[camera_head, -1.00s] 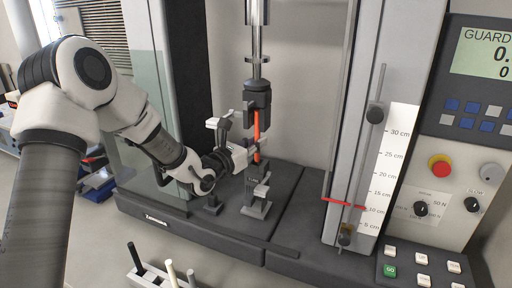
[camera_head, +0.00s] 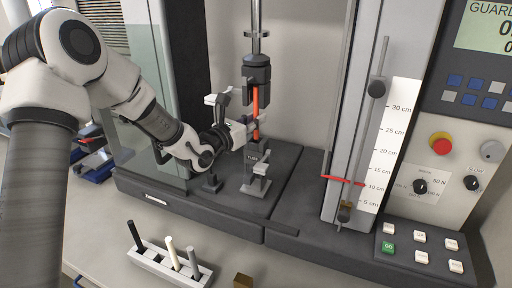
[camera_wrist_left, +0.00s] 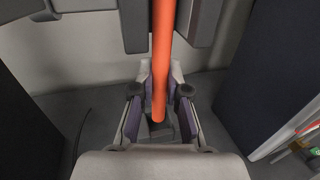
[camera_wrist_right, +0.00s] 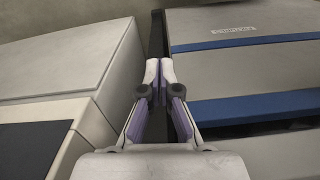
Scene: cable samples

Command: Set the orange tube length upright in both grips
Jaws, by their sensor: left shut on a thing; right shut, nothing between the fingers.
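The orange tube (camera_head: 256,103) stands upright in the test machine. Its top is at the upper grip (camera_head: 257,72), between that grip's jaws in the left wrist view. My left gripper (camera_head: 248,130) is shut on the tube from the left, below the upper grip; the tube also shows in the left wrist view (camera_wrist_left: 162,60). The lower grip (camera_head: 256,184) is straight below. My right gripper (camera_wrist_right: 160,75) is shut and empty, away from the machine.
A rack (camera_head: 150,262) with black, white and grey rods stands on the bench in front, beside a small brown block (camera_head: 243,281). The machine's column and scale (camera_head: 386,150) rise to the right. A glass guard (camera_head: 135,90) is at the left.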

